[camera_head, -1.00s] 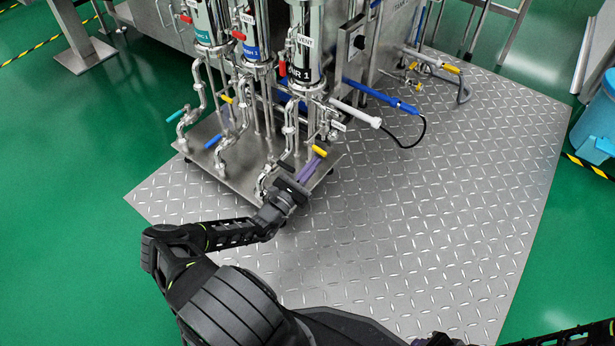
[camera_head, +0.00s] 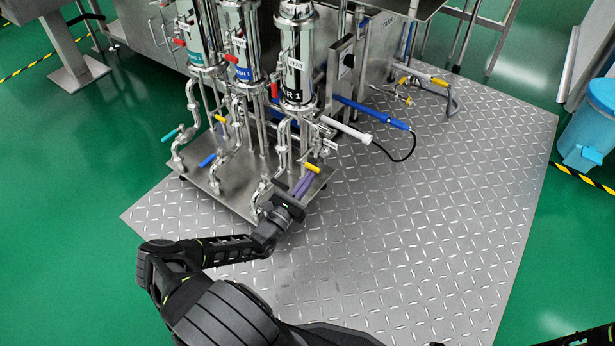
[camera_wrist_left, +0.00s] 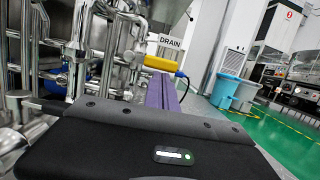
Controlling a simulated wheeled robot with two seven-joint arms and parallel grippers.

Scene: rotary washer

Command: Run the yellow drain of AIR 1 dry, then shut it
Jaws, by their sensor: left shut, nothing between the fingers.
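My left gripper (camera_head: 305,182) has purple fingers, shut and empty, right in front of the handle. I cannot tell whether they touch it. The drain outlet and any flow are not visible. My right gripper is not in view.
Teal (camera_head: 172,134) and blue (camera_head: 207,160) handles stand on neighbouring lines to the left. The tread-plate floor (camera_head: 430,230) is clear. A blue bin (camera_head: 590,125) stands far right.

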